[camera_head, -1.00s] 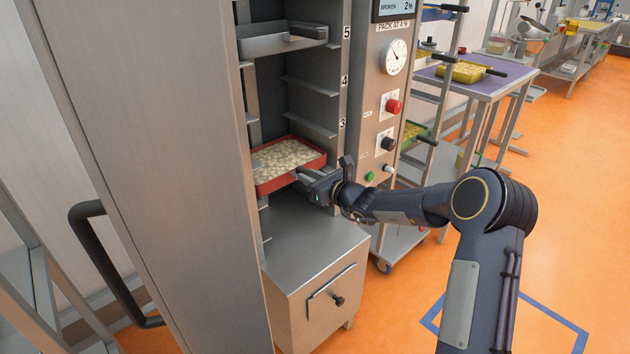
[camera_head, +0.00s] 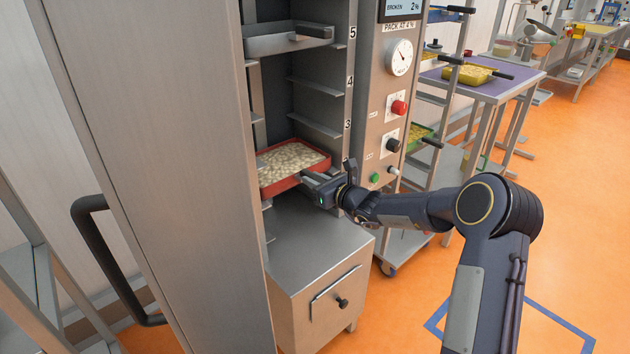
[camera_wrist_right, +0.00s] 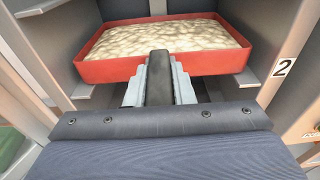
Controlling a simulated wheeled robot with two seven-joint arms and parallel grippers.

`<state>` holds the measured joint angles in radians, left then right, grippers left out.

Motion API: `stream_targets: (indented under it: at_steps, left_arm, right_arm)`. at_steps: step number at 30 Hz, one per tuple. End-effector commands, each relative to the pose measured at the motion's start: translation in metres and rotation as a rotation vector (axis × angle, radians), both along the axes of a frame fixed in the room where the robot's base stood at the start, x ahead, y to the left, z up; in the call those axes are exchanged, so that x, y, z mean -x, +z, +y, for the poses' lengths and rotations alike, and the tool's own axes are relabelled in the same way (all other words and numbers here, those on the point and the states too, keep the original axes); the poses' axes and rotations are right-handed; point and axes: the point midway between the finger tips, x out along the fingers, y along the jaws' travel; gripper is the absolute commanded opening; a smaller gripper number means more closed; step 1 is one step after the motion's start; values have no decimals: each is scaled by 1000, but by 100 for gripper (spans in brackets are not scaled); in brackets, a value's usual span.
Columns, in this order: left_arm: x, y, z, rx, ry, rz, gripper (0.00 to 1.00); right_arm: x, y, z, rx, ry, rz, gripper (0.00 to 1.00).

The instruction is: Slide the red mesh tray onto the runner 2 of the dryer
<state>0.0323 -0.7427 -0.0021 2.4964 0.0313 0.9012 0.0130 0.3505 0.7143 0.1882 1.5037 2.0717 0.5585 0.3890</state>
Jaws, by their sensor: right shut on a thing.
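The red mesh tray (camera_head: 283,184), filled with pale pieces, is inside the open dryer (camera_head: 298,120) below the runner marked 3. It also shows in the right wrist view (camera_wrist_right: 112,70), where a runner (camera_wrist_right: 243,85) beside the label 2 (camera_wrist_right: 283,68) lies just under its right side. Whether the tray rests on the runner or hovers is hard to tell. My right gripper (camera_head: 314,187) is shut on the tray's dark handle (camera_wrist_right: 159,72) at the tray's front. My left gripper is not in view.
A grey tray (camera_head: 285,42) sits higher, at level 5. The control panel (camera_head: 391,90) with knobs stands right of the opening. The open door (camera_head: 140,150) is at the left. A rack and a purple table (camera_head: 490,85) with yellow trays stand further right.

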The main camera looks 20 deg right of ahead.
Motion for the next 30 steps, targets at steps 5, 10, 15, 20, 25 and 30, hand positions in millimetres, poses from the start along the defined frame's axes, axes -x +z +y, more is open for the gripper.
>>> stream_targets:
  at_steps: [5, 10, 15, 20, 25, 30]
  left_arm:
    - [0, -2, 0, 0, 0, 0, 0]
    - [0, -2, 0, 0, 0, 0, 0]
    - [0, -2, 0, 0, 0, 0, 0]
    - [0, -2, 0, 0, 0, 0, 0]
    - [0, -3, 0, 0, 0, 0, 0]
    - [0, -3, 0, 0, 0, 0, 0]
  right_arm:
    - [0, 2, 0, -2, 1, -7, 30]
    - [0, 0, 0, -1, 1, -4, 47]
    - [0, -4, 0, 1, -1, 5, 47]
    - [7, -2, -4, 1, -2, 3, 47]
    - [32, 3, -15, 2, -3, 0, 47]
    - [57, 6, -25, 0, -3, -1, 47]
